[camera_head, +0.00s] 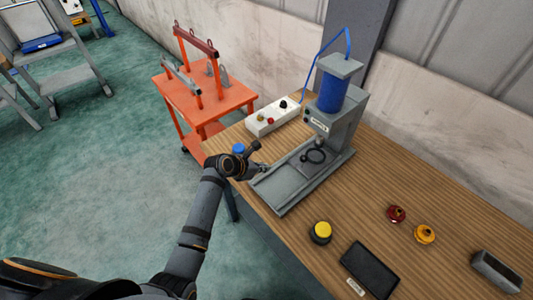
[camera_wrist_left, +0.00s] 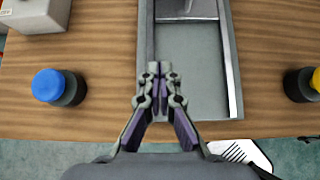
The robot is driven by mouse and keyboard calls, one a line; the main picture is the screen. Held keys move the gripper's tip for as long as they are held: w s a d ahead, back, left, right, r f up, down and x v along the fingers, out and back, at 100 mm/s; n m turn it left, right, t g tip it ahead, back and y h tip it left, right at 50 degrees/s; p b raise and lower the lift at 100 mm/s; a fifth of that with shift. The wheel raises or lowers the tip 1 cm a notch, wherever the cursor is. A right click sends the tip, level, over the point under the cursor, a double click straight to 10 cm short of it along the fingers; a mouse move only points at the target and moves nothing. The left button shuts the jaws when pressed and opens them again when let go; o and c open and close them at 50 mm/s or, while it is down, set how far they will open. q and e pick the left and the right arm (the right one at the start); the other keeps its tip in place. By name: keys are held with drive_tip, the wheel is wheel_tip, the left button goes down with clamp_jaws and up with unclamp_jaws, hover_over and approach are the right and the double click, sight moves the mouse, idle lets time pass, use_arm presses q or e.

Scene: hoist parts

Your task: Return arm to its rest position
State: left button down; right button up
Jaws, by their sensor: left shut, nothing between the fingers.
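My left arm comes in from the lower left of the head view. Its gripper (camera_head: 262,170) is at the front left edge of the grey press base on the wooden table. In the left wrist view the fingers of this gripper (camera_wrist_left: 160,70) are shut with nothing between them. They are over the left rim of the press's grey tray (camera_wrist_left: 238,100). I cannot tell whether they touch it. My right gripper is in neither view.
The press (camera_head: 345,110) has a blue cylinder. A blue-capped button (camera_head: 238,149) and yellow-capped button (camera_head: 320,232) flank its base. A white control box (camera_head: 273,118), red part (camera_head: 396,214), orange part (camera_head: 425,233), dark tablet (camera_head: 369,271) and orange cart (camera_head: 203,100) are also around.

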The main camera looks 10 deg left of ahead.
use_arm(q)
drive_tip(key=shift+w+d+f, duration=0.1)
drive_tip(key=shift+d, duration=0.05)
drive_tip(key=shift+s+f+m, duration=0.15)
drive_tip(key=shift+s+m, duration=0.15)
drive_tip(key=shift+m, duration=0.1)
drive_tip(key=s+a+r+m+g+y, duration=0.15)
drive_tip(key=s+a+m+y, duration=0.4)
drive_tip(key=s+m, duration=0.8)
drive_tip(key=s+a+r+m+g+y, duration=0.1)
drive_tip(key=s+a+m+g+y, duration=0.1)
drive_tip(key=s+a+m, duration=0.9)
drive_tip(key=s+f+m+g+b, duration=0.1)
drive_tip(key=s+f+m+b, duration=0.1)
drive_tip(key=f, duration=1.4)
drive_tip(key=s+f+m+g+b, duration=0.1)
drive_tip(key=s+f+m, duration=0.15)
drive_tip(key=f, duration=1.25)
drive_tip(key=s+f+n+b, duration=0.1)
drive_tip(key=s+f+b, duration=0.1)
drive_tip(key=s+f, duration=1.3)
drive_tip(key=shift+s+a+f+g+h, duration=0.15)
drive_tip(key=shift+s+f+g+h, duration=0.2)
drive_tip(key=shift+s, duration=0.85)
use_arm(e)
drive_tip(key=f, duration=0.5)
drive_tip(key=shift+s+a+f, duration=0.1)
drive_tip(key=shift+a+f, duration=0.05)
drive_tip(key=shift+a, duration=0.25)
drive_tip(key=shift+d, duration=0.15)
